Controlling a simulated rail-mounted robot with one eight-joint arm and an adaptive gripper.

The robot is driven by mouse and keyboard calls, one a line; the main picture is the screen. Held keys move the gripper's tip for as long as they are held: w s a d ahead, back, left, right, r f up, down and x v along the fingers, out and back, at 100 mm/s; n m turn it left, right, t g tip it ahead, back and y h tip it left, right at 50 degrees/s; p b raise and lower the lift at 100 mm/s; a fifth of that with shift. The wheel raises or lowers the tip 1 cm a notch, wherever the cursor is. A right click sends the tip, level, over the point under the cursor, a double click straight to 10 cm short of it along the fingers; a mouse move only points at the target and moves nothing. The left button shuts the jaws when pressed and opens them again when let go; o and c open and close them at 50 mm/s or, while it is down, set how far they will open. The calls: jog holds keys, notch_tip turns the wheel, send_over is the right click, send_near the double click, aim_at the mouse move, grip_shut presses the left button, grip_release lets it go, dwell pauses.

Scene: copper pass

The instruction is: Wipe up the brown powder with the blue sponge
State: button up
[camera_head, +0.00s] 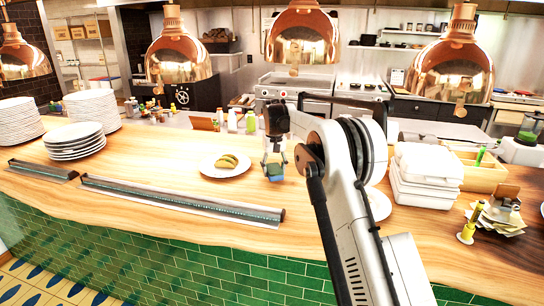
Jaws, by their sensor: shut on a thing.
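My gripper (274,155) points down over the wooden counter, right of a white plate with tacos. Its fingers are shut on the blue sponge (275,178), a small block with a greenish-brown top. The sponge is at or very near the counter surface; I cannot tell whether it touches. I cannot make out the brown powder; it may be hidden by my gripper, sponge or arm, or too faint to see.
The wooden counter (150,172) has a plate of tacos (226,164) close left of the sponge. White plate stacks (74,141) stand at left. Metal rails (180,200) line the front. White containers (424,180) stand right. Copper lamps (302,40) hang above.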

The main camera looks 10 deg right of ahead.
jog(key=shift+r+p, duration=1.15)
jog(key=shift+r, duration=1.7)
jog(key=shift+f, duration=0.1)
